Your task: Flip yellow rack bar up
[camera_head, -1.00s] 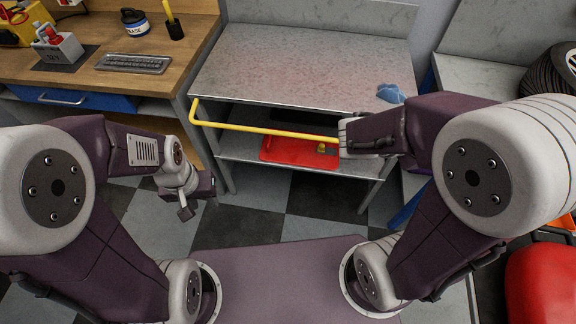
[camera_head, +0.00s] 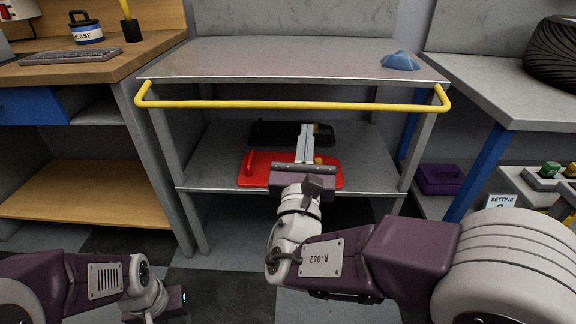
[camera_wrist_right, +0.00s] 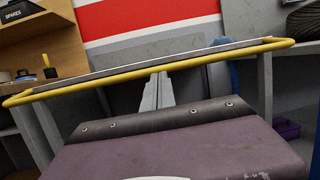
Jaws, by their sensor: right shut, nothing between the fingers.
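The yellow rack bar (camera_head: 300,104) runs across the front of a grey metal rack, just in front of and slightly below its top shelf edge. Its ends bend back to the rack's corners. It also crosses the right wrist view (camera_wrist_right: 215,55). My right gripper (camera_head: 306,130) is shut and empty, pointing at the rack below the bar in the head view. In the wrist view its fingertips (camera_wrist_right: 158,76) appear just under the bar; I cannot tell whether they touch it. My left gripper (camera_head: 180,303) is low at the left, its fingers unclear.
The rack's top (camera_head: 280,58) holds a blue cloth (camera_head: 400,61). The lower shelf (camera_head: 212,160) holds a red object (camera_head: 258,175) and a black case (camera_head: 262,134). A wooden workbench (camera_head: 90,70) stands left, a grey bench (camera_head: 500,95) right. A purple box (camera_head: 440,179) sits under the right bench.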

